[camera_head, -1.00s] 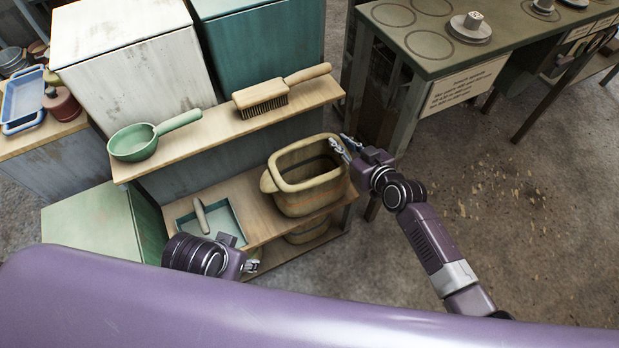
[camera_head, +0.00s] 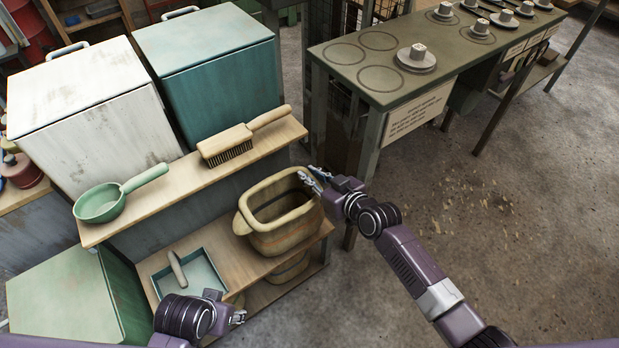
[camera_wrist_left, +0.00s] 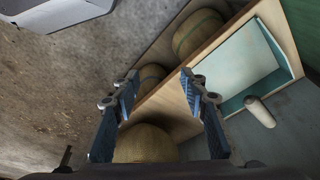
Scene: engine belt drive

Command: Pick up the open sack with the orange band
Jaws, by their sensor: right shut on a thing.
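The open sack (camera_head: 280,238) is tan with a thick rolled rim and a faint orange band. It stands upright on the lower board of the shelf in the head view, with its mouth up. My right gripper (camera_head: 312,178) is shut on its rim at the back right. My left gripper (camera_head: 239,316) is in front of the shelf, apart from the open sack. In the left wrist view its fingers (camera_wrist_left: 160,90) are spread with nothing between them. A woven tan sack (camera_wrist_left: 146,143) shows below them there; I cannot tell which sack it is.
A dustpan tray (camera_head: 206,268) lies left of the sack. A brush (camera_head: 235,142) and green pan (camera_head: 100,203) lie on the upper board. Another sack (camera_head: 288,270) is underneath. A green workbench (camera_head: 395,85) stands at the back right. The floor at right is open.

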